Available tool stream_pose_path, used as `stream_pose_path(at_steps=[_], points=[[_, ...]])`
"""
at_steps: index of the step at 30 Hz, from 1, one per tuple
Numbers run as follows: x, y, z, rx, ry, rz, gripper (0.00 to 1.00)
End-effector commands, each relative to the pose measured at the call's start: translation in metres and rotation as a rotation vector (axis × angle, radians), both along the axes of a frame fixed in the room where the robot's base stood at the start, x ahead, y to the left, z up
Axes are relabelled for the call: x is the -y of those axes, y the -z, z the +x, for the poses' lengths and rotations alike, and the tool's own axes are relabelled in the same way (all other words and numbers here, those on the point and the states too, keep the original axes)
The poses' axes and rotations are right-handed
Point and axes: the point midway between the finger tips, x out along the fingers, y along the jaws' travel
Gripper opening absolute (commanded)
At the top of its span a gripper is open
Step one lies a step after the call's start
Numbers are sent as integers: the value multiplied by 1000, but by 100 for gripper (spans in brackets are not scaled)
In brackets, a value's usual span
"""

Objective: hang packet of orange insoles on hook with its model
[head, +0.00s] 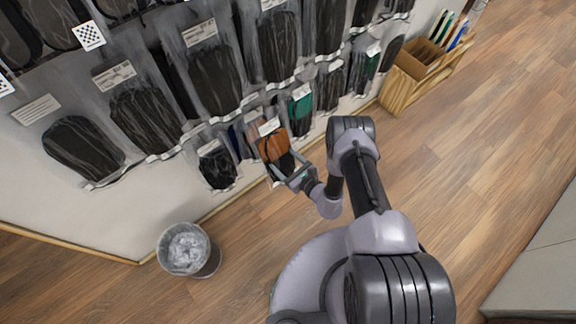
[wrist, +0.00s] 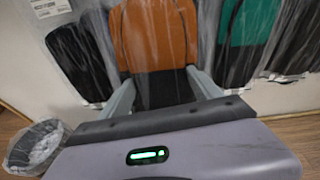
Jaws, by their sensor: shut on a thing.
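The packet of orange insoles (head: 271,145) is a clear bag with orange and black insoles and a white label. It is at the lower row of the wall display in the head view. It also shows upright in the wrist view (wrist: 155,42), in front of my gripper. My gripper (head: 287,172) is shut on this packet, with one finger on each side of its lower part (wrist: 160,85). Whether the packet's top is on a hook cannot be seen; the hooks are hidden by the packets.
Packets of black insoles (head: 217,165) hang left of the orange one, and a green packet (head: 300,108) hangs to its right. Larger black packets (head: 215,80) hang above. A bin (head: 188,250) stands on the floor at left, a wooden box (head: 420,65) at right. The floor is clear at right.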

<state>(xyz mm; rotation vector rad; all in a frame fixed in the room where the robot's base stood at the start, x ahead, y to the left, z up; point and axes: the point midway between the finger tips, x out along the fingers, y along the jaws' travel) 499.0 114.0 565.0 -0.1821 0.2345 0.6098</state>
Motion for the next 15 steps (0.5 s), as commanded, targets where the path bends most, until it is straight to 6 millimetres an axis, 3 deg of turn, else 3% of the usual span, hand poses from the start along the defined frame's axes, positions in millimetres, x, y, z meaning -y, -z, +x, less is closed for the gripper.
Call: stream_pose_path(at_steps=[15], points=[[-21,4,30,1,-1,0,30]])
